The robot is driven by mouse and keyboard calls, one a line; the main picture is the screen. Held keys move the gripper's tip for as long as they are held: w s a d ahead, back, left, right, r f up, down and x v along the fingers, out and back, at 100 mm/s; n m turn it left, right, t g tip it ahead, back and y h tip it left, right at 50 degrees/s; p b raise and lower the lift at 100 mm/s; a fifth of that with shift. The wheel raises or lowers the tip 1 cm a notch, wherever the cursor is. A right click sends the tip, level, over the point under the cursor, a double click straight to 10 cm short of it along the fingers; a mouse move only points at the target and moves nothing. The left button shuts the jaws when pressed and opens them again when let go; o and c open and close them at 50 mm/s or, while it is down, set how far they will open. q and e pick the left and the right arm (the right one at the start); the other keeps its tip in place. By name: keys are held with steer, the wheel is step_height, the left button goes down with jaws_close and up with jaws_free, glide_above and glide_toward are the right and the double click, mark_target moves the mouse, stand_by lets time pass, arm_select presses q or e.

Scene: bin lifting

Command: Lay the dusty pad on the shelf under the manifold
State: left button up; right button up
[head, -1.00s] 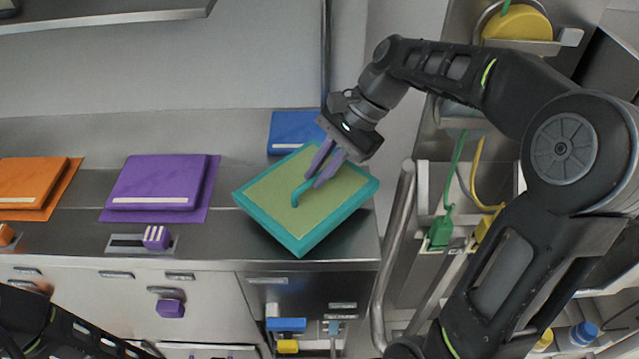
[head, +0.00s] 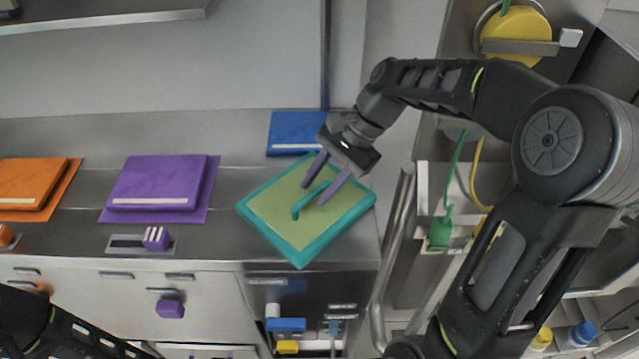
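The pad (head: 275,213) has a dull yellow-green face, a teal rim and a teal bar handle (head: 309,198). It sits turned at an angle at the right end of the steel counter (head: 225,240), seemingly resting on it. My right gripper (head: 318,193) is above the pad, its two purple fingers spread apart on either side of the handle. It looks open and no longer clamped on the handle. My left arm shows at the lower left, but its gripper is out of view. I cannot tell which part is the manifold.
A blue pad (head: 295,129) lies just behind the pad. A purple pad (head: 155,184) and an orange pad (head: 30,183) lie left along the counter. A vertical rail (head: 391,250) and a yellow round part (head: 515,32) are at the right. Bare counter separates the pads.

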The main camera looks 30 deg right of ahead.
steer(key=shift+r, duration=0.1)
steer(key=p+v, duration=0.3)
steer(key=v, duration=0.8)
steer(key=shift+d+r, duration=0.3)
steer(key=shift+r, duration=0.05)
steer(key=shift+s, duration=0.1)
steer(key=shift+c, duration=0.2)
